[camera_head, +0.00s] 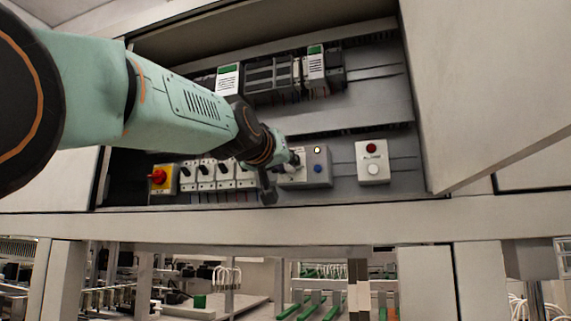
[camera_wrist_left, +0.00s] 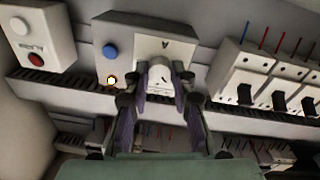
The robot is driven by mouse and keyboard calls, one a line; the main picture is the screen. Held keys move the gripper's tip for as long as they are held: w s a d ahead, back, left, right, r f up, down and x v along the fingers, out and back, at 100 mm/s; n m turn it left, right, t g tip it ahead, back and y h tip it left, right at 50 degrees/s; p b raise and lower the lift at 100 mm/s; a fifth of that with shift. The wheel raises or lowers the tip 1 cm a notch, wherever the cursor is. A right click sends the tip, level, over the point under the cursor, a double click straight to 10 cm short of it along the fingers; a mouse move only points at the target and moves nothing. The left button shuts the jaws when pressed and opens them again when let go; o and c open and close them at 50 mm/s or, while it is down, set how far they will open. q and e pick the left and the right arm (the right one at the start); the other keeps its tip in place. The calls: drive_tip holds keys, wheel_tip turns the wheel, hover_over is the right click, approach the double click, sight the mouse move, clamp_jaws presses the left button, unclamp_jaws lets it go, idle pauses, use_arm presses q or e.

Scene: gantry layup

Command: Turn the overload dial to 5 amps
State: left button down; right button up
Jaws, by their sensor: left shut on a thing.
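The overload dial (camera_wrist_left: 158,76) is a pale knob on a white plate marked "A" (camera_wrist_left: 178,48) in the left wrist view. My left gripper (camera_wrist_left: 160,82) is shut on this dial, with one finger on each side of it. In the head view my left gripper (camera_head: 291,161) reaches the overload unit from the left and hides most of the dial. Beside the plate, the grey housing (camera_head: 319,179) carries a lit white lamp (camera_head: 317,150) and a blue button (camera_head: 318,169). I cannot read the dial's setting. My right gripper is not in view.
A red and yellow rotary switch (camera_head: 158,177) and several breakers (camera_head: 205,174) stand left of the unit. A box with a red lamp and white button (camera_head: 373,170) stands at its right. The open cabinet door (camera_head: 485,90) bounds the right side.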

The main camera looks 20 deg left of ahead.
use_arm(q)
drive_tip(key=shift+s+r, duration=0.15)
drive_tip(key=shift+r, duration=0.3)
drive_tip(key=c, duration=1.6)
unclamp_jaws()
drive_tip(key=o, duration=0.5)
drive_tip(key=shift+f, duration=0.25)
drive_tip(key=shift+f, duration=0.1)
